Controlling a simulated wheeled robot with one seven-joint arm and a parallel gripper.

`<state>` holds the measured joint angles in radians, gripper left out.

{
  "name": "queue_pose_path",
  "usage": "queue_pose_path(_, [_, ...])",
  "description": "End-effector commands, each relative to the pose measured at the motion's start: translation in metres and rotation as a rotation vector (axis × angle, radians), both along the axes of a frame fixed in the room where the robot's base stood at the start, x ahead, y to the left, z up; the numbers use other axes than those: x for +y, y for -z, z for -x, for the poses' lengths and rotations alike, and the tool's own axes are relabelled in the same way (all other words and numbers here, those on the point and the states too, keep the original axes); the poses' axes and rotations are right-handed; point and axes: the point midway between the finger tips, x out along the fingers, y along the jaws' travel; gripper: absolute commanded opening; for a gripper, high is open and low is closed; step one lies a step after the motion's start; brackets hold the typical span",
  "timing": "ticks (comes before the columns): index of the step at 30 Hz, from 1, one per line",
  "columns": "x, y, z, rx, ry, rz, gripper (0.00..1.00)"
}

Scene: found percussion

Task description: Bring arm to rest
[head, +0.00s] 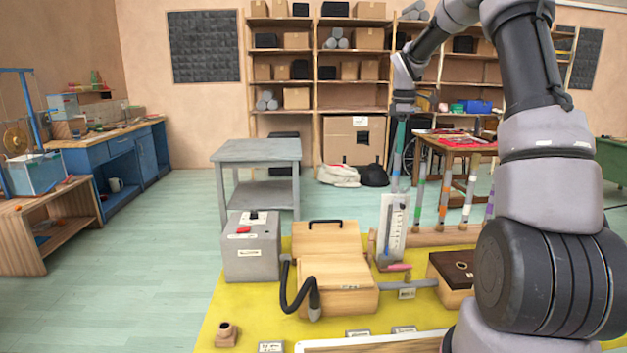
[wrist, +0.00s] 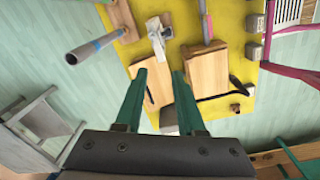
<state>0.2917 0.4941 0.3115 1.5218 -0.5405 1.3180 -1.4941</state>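My gripper (wrist: 160,74) points down in the wrist view, its two green fingers apart with nothing held between them. In the head view my gripper (head: 397,150) hangs in front of the shelves, above the far part of the yellow mat (head: 212,318). My arm reaches in from the right edge and bends over at the top. Below the fingers in the wrist view is a pale wooden box (wrist: 207,75), apart from them. The same box (head: 335,285) stands on the mat in the head view, its lid beside a black hose.
A grey metal box (head: 252,252) stands left of the wooden box. A grey table (head: 257,150) is farther back.

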Motion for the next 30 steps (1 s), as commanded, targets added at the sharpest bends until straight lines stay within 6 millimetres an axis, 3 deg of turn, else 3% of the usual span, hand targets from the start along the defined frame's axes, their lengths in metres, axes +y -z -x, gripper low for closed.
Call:
queue_pose_path(1, [0.008, -0.019, 0.014, -0.027, 0.047, 0.006, 0.38])
queue_pose_path(6, [0.031, -0.071, 0.071, -0.116, 0.285, -0.011, 0.38])
queue_pose_path(15, [0.061, -0.126, 0.186, -0.268, 0.736, -0.146, 0.38])
queue_pose_path(24, [0.077, -0.136, 0.299, -0.351, 1.185, -0.414, 0.38])
queue_pose_path(30, [0.083, -0.125, 0.346, -0.342, 1.394, -0.58, 0.38])
